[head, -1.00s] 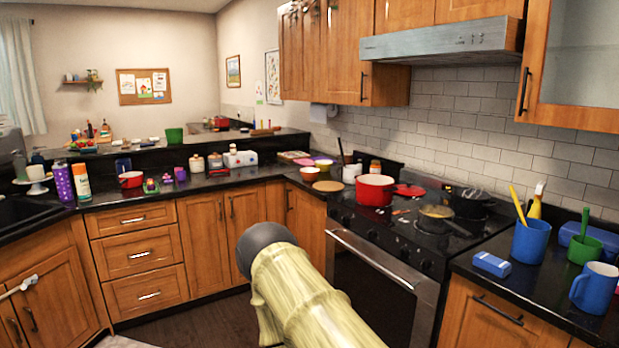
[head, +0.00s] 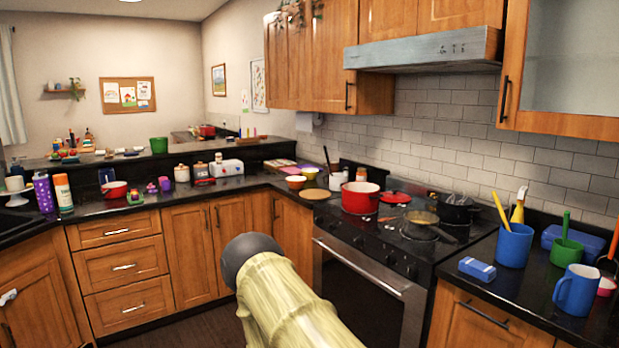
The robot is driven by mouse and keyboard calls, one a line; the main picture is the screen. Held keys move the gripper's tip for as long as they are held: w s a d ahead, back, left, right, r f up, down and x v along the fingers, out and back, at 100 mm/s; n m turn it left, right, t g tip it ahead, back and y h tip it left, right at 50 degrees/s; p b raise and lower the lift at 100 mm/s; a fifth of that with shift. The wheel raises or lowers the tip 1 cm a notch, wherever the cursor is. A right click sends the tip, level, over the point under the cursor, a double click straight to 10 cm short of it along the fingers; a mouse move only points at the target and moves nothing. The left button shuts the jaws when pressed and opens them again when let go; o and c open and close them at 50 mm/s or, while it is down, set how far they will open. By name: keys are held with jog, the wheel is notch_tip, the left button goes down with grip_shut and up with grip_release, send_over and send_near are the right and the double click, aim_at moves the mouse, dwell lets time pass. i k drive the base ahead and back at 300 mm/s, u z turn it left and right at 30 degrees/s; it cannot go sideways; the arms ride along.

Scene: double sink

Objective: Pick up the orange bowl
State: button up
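A small orange bowl (head: 296,182) with a pale inside sits on the dark counter in the back corner, left of the stove. A yellow bowl (head: 310,173) stands right behind it. My gripper is not in view. Only a pale yellow link of my arm with a dark round end shows at the bottom centre, well short of the bowl in the picture.
A round brown board (head: 316,194) lies in front of the bowls. A white pot (head: 337,181) and a red pot (head: 360,197) on the stove stand to their right. A white toaster (head: 226,168) stands to the left. Dark floor is visible before the cabinets.

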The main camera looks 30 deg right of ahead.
aim_at(294, 182)
jog(key=z, duration=0.55)
jog(key=i, duration=4.2)
jog(key=z, duration=1.25)
